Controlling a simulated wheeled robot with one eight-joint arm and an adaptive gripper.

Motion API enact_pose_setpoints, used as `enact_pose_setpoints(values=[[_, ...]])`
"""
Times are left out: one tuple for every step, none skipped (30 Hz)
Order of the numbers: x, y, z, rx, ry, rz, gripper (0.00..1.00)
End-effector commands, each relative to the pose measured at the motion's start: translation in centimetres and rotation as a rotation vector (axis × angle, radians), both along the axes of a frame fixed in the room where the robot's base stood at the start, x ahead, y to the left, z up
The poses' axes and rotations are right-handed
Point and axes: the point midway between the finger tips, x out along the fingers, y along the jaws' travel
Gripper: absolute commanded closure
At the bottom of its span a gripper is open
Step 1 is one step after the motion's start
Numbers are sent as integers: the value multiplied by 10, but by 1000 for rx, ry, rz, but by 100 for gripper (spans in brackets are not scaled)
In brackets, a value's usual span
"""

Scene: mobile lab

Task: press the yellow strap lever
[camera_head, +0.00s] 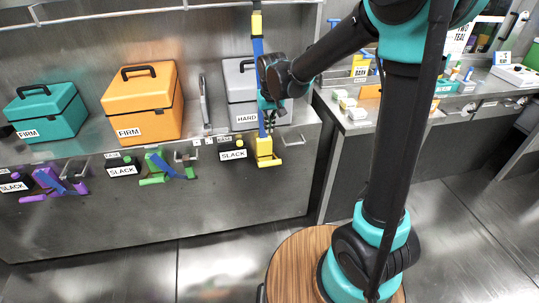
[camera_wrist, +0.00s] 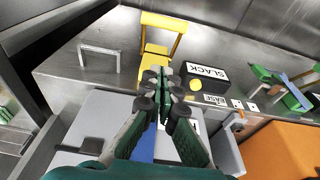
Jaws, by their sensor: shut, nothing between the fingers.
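The yellow strap lever (camera_head: 266,152) sits on the front of the metal bench, at the lower end of a blue strap (camera_head: 258,47). It also shows in the wrist view, as a yellow frame (camera_wrist: 162,30) beyond my fingertips. My gripper (camera_head: 268,113) is shut and empty, above the lever in the head view and in front of the grey case labelled HARD (camera_head: 238,92). In the wrist view my fingertips (camera_wrist: 167,80) are together, pointing at the lever's near part. They partly hide it and the blue strap; I cannot tell whether they touch it.
A black box labelled SLACK (camera_wrist: 207,78) stands beside the lever. A metal handle (camera_head: 293,138) is on its other side. An orange case (camera_head: 143,100) and a teal case (camera_head: 47,112) stand left on the bench, with green (camera_head: 160,166) and purple levers (camera_head: 52,185) below.

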Motion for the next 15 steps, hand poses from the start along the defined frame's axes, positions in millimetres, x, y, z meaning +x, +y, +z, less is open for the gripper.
enact_pose_setpoints(values=[[0,1,0,0,1,1,100],[0,1,0,0,1,1,100],[0,0,0,0,1,0,100],[0,0,0,0,1,0,100],[0,0,0,0,1,0,100],[0,0,0,0,0,0,100],[0,0,0,0,0,0,100],[0,0,0,0,0,0,100],[0,0,0,0,0,0,100],[0,0,-1,0,0,0,100],[0,0,-2,0,0,0,100],[1,0,-4,0,0,0,100],[1,0,-6,0,0,0,100],[2,0,-9,0,0,-1,100],[3,1,-14,0,0,-1,100]])
